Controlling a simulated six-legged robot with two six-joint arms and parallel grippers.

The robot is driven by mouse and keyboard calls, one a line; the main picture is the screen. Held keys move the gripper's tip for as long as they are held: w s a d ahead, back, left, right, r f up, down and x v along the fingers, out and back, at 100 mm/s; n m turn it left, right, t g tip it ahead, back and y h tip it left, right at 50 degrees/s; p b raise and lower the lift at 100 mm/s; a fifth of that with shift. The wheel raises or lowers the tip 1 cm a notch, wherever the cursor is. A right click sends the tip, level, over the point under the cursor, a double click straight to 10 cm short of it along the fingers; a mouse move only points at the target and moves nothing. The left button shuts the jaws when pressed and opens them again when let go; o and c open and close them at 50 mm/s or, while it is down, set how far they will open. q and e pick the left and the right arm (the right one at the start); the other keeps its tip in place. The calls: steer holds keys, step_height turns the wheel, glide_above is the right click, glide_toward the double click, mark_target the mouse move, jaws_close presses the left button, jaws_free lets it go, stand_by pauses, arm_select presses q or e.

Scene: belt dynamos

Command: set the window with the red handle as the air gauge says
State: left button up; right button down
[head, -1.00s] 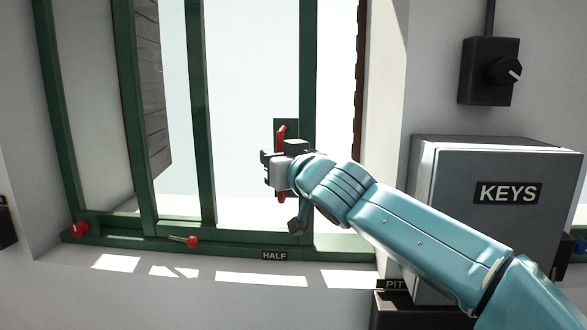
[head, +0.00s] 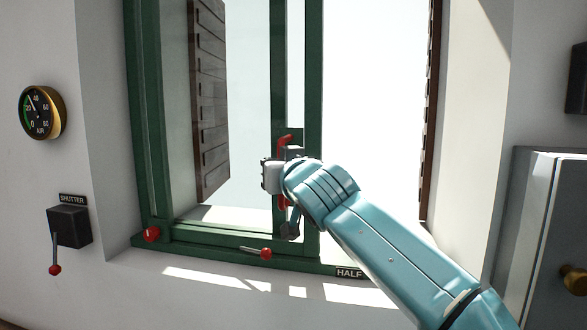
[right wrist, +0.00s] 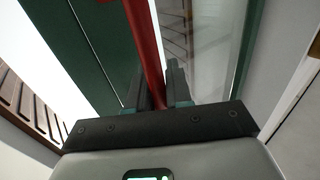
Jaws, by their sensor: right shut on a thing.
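The green-framed sliding window (head: 313,90) has a red upright handle (head: 285,142) on its right stile. My right gripper (head: 283,176) is shut on the red handle, which also passes between the fingers in the right wrist view (right wrist: 146,45). The stile stands left of the HALF plate (head: 348,272) on the sill, and the opening to its right is clear. The round brass air gauge (head: 41,112) hangs on the left wall. Its needle points up and left, between 20 and 40. A green band shows on the dial's left side. My left gripper is not in view.
A red-tipped pin (head: 258,252) and a red knob (head: 151,234) are on the lower frame. A SHUTTER lever box (head: 69,226) is on the left wall. A grey cabinet (head: 545,225) stands at the right. Brown shutters (head: 210,100) are outside.

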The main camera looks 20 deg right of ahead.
steer(key=shift+w+a+f, duration=0.25)
steer(key=shift+w+a, duration=0.05)
steer(key=shift+a, duration=0.25)
steer(key=shift+w+a+f, duration=0.2)
steer(key=shift+w+a, duration=0.1)
steer(key=shift+a, duration=0.2)
steer(key=c, duration=1.2)
jaws_free()
steer(key=shift+o, duration=0.4)
steer(key=shift+s+a+r, duration=0.1)
steer(key=shift+a+r, duration=0.05)
steer(key=shift+a, duration=0.05)
steer(key=s+b, duration=0.9)
steer(key=s, duration=0.7)
steer(key=shift+d, duration=0.4)
